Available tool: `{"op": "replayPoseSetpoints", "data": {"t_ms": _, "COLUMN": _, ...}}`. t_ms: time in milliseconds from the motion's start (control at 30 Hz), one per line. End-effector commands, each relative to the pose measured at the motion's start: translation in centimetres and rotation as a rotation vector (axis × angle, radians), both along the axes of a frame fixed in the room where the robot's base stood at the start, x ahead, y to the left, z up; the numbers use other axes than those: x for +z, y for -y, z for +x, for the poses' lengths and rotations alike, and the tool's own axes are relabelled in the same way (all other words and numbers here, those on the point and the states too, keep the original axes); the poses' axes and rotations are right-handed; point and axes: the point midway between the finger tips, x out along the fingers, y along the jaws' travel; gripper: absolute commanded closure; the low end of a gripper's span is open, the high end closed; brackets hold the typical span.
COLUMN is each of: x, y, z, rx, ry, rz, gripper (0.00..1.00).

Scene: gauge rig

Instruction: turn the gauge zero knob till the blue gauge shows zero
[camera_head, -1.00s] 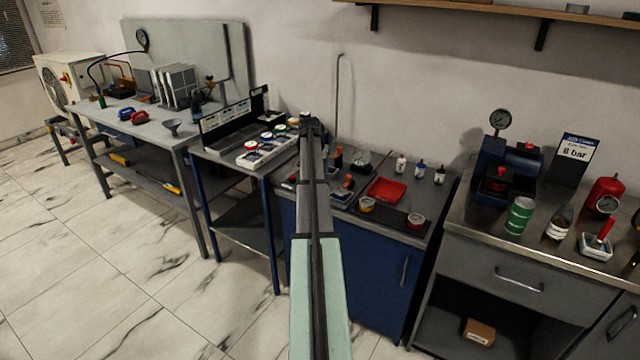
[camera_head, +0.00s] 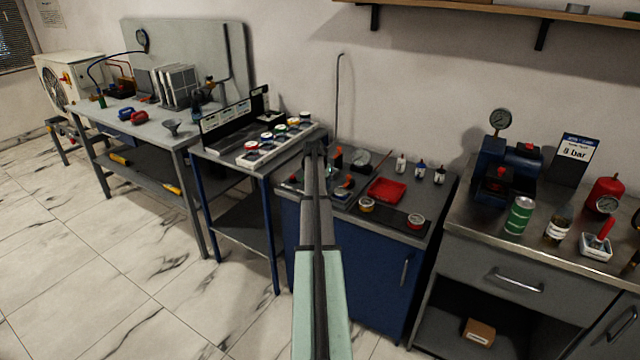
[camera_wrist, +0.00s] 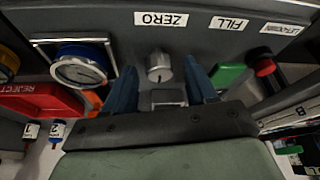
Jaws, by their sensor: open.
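The zero knob (camera_wrist: 158,67), a small grey-silver knob, sits below the upside-down ZERO label (camera_wrist: 160,19) in the wrist view. My gripper (camera_wrist: 159,72) is open, with one blue finger on each side of the knob; I cannot tell whether either touches it. The blue gauge (camera_wrist: 79,67), with a blue rim and white dial, is left of the knob in a square frame; its needle is too small to read. In the head view my gripper (camera_head: 315,142) is over the blue cabinet's back left, and my arm hides the knob.
In the wrist view, a red REJECT tray (camera_wrist: 42,98) lies left and a green part (camera_wrist: 228,75) and red knob (camera_wrist: 264,66) stand close right. In the head view, several coloured gauges sit in a white tray (camera_head: 262,155) left of my arm.

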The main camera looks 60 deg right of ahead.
Motion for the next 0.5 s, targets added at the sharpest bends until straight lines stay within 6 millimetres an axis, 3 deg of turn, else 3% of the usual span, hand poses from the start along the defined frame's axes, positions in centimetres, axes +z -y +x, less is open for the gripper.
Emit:
{"op": "replayPoseSetpoints", "data": {"t_ms": 133, "x": 0.02, "y": 0.0, "z": -0.01, "rx": 0.0, "ry": 0.0, "rz": 0.0, "gripper": 0.46}}
{"op": "replayPoseSetpoints", "data": {"t_ms": 500, "x": 0.05, "y": -0.02, "z": -0.01, "rx": 0.0, "ry": 0.0, "rz": 0.0, "gripper": 0.81}}
